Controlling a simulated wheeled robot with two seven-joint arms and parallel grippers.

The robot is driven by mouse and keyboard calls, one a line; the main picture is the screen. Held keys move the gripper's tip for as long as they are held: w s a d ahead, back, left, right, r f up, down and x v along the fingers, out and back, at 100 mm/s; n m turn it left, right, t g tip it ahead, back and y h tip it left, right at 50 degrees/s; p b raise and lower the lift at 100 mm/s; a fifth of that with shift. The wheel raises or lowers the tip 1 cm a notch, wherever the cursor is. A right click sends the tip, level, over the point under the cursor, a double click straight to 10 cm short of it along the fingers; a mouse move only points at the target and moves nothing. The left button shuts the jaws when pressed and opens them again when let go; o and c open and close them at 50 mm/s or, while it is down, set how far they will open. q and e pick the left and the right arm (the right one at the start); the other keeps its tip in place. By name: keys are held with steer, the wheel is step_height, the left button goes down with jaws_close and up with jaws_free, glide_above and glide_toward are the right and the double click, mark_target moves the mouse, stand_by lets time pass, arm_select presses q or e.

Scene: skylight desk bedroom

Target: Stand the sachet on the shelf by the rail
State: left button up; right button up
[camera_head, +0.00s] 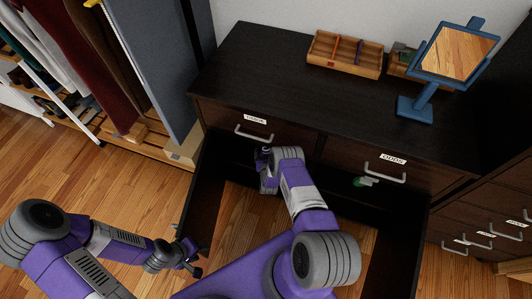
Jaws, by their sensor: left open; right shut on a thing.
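My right gripper (264,153) is at the far left part of the open dark compartment (416,222), below the left drawer handle. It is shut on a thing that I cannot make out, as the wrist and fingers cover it. My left gripper (195,262) is open and empty, low over the wooden floor left of the compartment. A small green and white item (365,181) lies at the back right of the compartment; I cannot tell whether it is the sachet. A low slatted wooden shelf (165,153) stands under the hanging clothes at the left.
The dark dresser (270,60) bears a wooden divided tray (345,54) and a blue-framed mirror (447,60). Two labelled drawers with handles (385,172) face me. Clothes (75,50) and a blue-grey panel (160,60) stand left. Bare floor (110,190) lies between shelf and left arm.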

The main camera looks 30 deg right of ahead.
steer(key=o, duration=0.9)
steer(key=shift+f, duration=0.1)
steer(key=shift+s+a+r, duration=0.1)
steer(key=shift+s+r, duration=0.05)
steer(key=shift+r, duration=0.1)
steer(key=s+a+r+n+g+y+p, duration=0.1)
steer(key=s+a+r+g+y, duration=0.2)
steer(key=s+a+r, duration=0.3)
steer(key=s+a+r+n+g+y+p, duration=0.1)
steer(key=s+a+r+g+y, duration=0.3)
steer(key=s+a, duration=0.6)
steer(key=s+a+r+g+y+p, duration=0.3)
steer(key=s+a+r+g, duration=0.2)
steer(key=s, duration=0.8)
steer(key=shift+a+r+n+g+y, duration=0.15)
steer(key=shift+a+r+n+y, duration=0.05)
steer(key=shift+a+r, duration=0.6)
steer(key=shift+a+r+n+g+y, duration=0.2)
steer(key=shift+a+r, duration=0.4)
steer(key=shift+r, duration=0.35)
step_height(320, 180, up, 5)
steer(key=p, duration=0.4)
steer(key=shift+f+p, duration=0.2)
steer(key=shift+p, duration=0.15)
